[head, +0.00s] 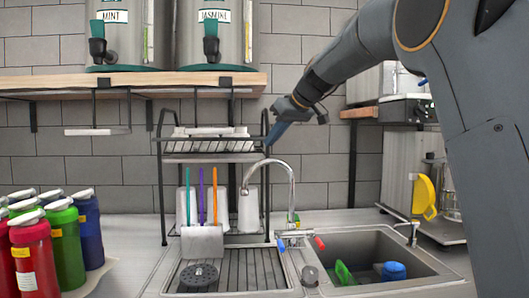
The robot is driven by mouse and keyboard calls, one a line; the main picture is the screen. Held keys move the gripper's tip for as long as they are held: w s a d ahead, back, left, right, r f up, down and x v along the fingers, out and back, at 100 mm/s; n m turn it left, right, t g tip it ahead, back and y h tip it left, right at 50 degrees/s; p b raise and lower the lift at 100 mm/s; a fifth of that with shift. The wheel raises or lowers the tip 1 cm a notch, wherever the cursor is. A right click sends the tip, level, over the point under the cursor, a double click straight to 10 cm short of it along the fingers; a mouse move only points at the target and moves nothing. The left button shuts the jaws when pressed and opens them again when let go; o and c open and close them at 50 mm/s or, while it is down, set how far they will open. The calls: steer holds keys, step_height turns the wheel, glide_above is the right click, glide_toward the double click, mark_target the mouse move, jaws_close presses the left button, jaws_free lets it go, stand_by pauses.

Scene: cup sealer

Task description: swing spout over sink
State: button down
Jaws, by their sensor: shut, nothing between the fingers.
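The silver gooseneck spout (291,185) rises from the counter behind the sinks and arches to the left. Its outlet hangs on the left side, over the ribbed drainboard (262,268). The sink basin (350,246) lies to the right of the spout's base. My gripper (267,150) is shut and empty, pointing down just above the top of the arch. I cannot tell whether its tips touch the spout. Blue (281,245) and red (319,243) tap handles sit by the spout's base.
A black wire dish rack (162,190) stands behind and left of the spout. Red, green and blue bottles (66,245) crowd the left. A green item (344,273) and a blue cup (394,271) lie in the basin. A smaller tap (412,233) stands right.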

steer(key=p+x, duration=0.2)
steer(key=x, duration=0.7)
steer(key=shift+w+p, duration=0.1)
steer(key=shift+p, duration=0.25)
steer(key=shift+d, duration=0.1)
